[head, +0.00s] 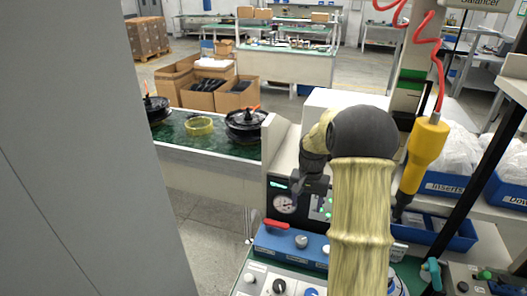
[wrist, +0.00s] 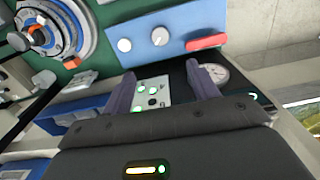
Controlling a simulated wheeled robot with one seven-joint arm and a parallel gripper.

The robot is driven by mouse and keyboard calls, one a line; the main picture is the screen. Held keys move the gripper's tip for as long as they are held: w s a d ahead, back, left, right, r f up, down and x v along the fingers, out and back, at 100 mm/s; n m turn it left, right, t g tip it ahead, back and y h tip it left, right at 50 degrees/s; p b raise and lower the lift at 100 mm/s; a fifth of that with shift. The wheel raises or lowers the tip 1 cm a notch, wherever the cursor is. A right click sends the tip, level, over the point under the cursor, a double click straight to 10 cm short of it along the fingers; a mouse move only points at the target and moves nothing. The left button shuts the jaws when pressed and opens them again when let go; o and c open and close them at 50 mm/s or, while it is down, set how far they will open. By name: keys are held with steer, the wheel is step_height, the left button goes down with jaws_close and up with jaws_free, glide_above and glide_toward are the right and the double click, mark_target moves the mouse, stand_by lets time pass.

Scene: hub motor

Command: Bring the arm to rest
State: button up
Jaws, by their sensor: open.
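My gripper (head: 309,186) is at the end of my arm, which rises in the right half of the head view and is wrapped in a yellowish sleeve. In the wrist view my gripper (wrist: 165,88) has its two dark fingers spread apart with nothing between them. Behind the fingers is a machine panel (wrist: 152,97) with green-lit buttons. A round gauge (head: 284,204) on the same machine is beside the gripper in the head view. I cannot tell how far the fingers are from the panel.
A blue control box (head: 290,247) with a red handle (head: 277,224) is below the gripper. A yellow screwdriver (head: 424,155) hangs on a red coiled cord to the right. Blue bins (head: 447,184) are at the right. A green-topped conveyor (head: 182,138) carries black hub motors (head: 246,121).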

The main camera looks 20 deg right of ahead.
steer(key=s+a+r+n+t, duration=0.2)
steer(key=s+a+n, duration=0.5)
steer(key=s+a, duration=0.8)
steer(key=s, duration=0.4)
steer(key=shift+a+r+t, duration=0.25)
steer(key=shift+r+t, duration=0.05)
steer(key=shift+r, duration=0.1)
steer(key=shift+s, duration=0.15)
stand_by(1.6)
